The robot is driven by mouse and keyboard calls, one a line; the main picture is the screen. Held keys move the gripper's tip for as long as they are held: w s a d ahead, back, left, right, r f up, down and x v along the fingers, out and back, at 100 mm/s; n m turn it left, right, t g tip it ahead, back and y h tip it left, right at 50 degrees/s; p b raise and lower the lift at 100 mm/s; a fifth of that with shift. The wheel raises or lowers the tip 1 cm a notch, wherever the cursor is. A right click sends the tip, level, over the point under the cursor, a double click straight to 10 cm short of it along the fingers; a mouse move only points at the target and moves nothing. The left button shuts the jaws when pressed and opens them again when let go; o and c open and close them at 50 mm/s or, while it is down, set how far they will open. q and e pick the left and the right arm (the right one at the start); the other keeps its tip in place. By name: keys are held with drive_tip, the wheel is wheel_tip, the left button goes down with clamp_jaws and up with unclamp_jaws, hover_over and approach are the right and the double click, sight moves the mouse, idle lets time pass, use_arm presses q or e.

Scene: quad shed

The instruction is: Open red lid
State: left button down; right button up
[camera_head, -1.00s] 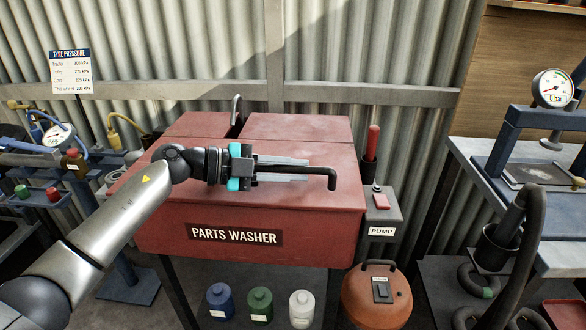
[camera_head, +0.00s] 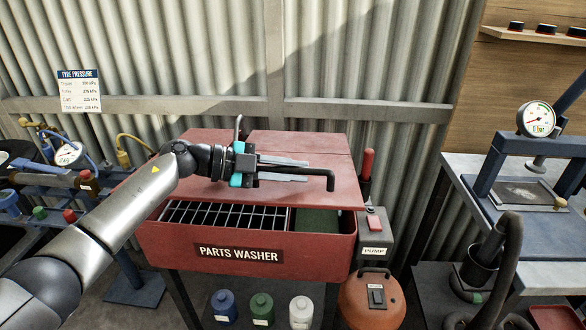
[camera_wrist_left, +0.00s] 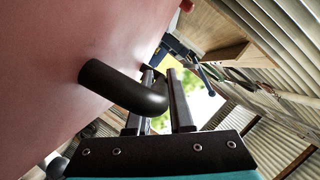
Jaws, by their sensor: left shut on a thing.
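The red lid (camera_head: 300,148) of the parts washer stands raised at its front edge, tilted up from the red tub (camera_head: 180,237). A wire grid (camera_head: 225,213) and a dark green surface (camera_head: 316,221) show in the gap below it. The black lid handle (camera_head: 328,178) lies along the lid's front. My left gripper (camera_head: 295,171) is shut on this handle. In the left wrist view, the bent dark handle (camera_wrist_left: 120,88) runs from the red lid (camera_wrist_left: 90,40) in between the fingers of my left gripper (camera_wrist_left: 168,100). My right gripper is in no view.
A grey pump box (camera_head: 373,232) with a red switch and a red-handled tool (camera_head: 367,164) stand close to the washer's right side. A workbench (camera_head: 510,185) is further right.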

use_arm(q)
drive_tip(key=shift+n, duration=0.4)
drive_tip(key=r+p, duration=0.1)
drive_tip(key=r, duration=0.1)
drive_tip(key=w+r+p, duration=0.1)
drive_tip(key=r+p, duration=0.1)
drive_tip(key=shift+w+p, duration=0.2)
drive_tip(key=shift+p, duration=0.1)
drive_tip(key=w+r+n+g+p, duration=0.1)
drive_tip(key=w+r, duration=0.6)
drive_tip(key=r, duration=0.3)
drive_tip(key=shift+r, duration=0.15)
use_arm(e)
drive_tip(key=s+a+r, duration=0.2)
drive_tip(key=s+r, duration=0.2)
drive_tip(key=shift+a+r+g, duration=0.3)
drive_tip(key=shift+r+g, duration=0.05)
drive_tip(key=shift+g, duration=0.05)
use_arm(q)
drive_tip(key=shift+r, duration=0.1)
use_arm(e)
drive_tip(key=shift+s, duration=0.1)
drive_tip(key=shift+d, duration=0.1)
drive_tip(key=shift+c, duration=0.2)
